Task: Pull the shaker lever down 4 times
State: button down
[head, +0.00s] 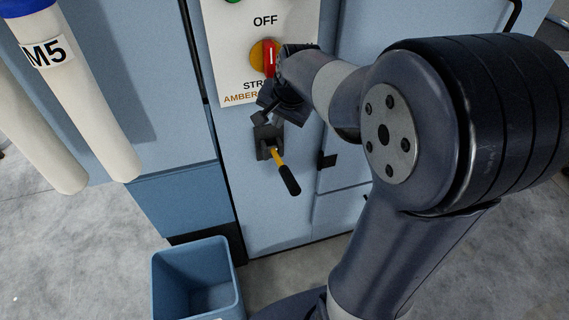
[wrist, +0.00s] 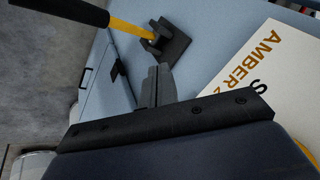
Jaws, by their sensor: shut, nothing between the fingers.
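The shaker lever (head: 280,164) has a yellow shaft and a black grip, on a dark bracket (head: 266,139) fixed to the blue cabinet front. It slants down and to the right in the head view. In the wrist view the lever (wrist: 127,26) runs from the bracket (wrist: 171,40) to its black grip at the top left. My gripper (head: 261,119) is just above the bracket, below the white sign. Its fingers (wrist: 160,72) are together, with nothing held. They look close to the bracket; I cannot tell whether they touch it.
A white sign panel (head: 232,60) with "OFF" and amber text carries a round yellow and red switch (head: 264,56). A blue open bin (head: 164,262) stands on the floor below. Cream tubes (head: 95,110), one marked M5, hang at the left. Grey floor (head: 60,250) is clear at lower left.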

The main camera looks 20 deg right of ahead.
jog(key=b, duration=0.5)
send_over(279, 161)
jog(key=s, duration=0.1)
jog(key=f, duration=0.6)
jog(key=shift+d+f, duration=0.25)
jog(key=shift+s+f+b, duration=0.4)
jog(key=shift+f+b, duration=0.45)
jog(key=shift+b, duration=0.05)
jog(key=shift+f, duration=0.15)
dwell(0.3)
jog(key=shift+s+f+b, duration=0.1)
jog(key=shift+f+b, duration=0.15)
jog(key=shift+b, duration=0.05)
